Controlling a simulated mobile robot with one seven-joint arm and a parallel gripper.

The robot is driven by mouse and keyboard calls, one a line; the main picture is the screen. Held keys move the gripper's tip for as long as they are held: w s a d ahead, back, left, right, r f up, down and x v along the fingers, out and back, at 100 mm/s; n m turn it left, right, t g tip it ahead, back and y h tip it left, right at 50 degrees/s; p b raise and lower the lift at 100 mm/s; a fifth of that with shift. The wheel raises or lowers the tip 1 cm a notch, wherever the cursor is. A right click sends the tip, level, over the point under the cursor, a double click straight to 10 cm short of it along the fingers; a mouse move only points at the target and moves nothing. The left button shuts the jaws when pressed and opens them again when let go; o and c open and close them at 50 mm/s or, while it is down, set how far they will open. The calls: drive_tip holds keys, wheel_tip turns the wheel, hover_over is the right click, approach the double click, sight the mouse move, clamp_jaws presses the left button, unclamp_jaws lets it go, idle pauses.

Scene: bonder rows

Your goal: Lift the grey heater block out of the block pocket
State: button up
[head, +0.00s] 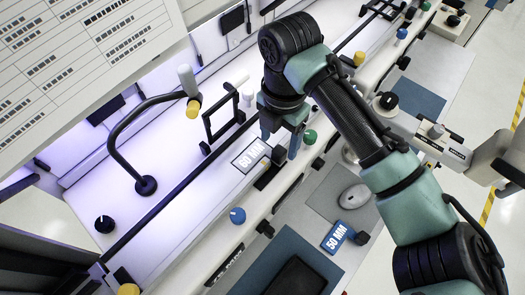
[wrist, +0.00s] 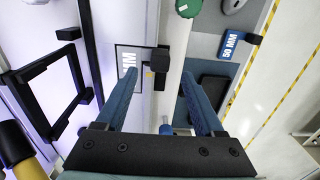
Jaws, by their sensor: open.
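My gripper (head: 280,146) is open above the pale machine's front ledge. In the wrist view my gripper (wrist: 160,78) shows two blue fingers spread apart, with nothing held between them. A small dark block-like part (wrist: 158,60) lies between and just beyond the fingertips; it also shows in the head view (head: 267,178) below my fingers. I cannot tell whether it is the grey heater block or part of its pocket.
A black upright frame (head: 222,122) and a curved black arm (head: 122,135) stand on the machine's left. A blue knob (head: 237,215) and green knob (head: 309,137) sit along the front edge. A blue "50 MM" tag (head: 335,237) and grey mouse (head: 354,196) lie to the right.

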sight(277, 152)
drive_tip(key=shift+f+p, duration=1)
drive_tip(key=shift+f, duration=1.6)
clamp_jaws()
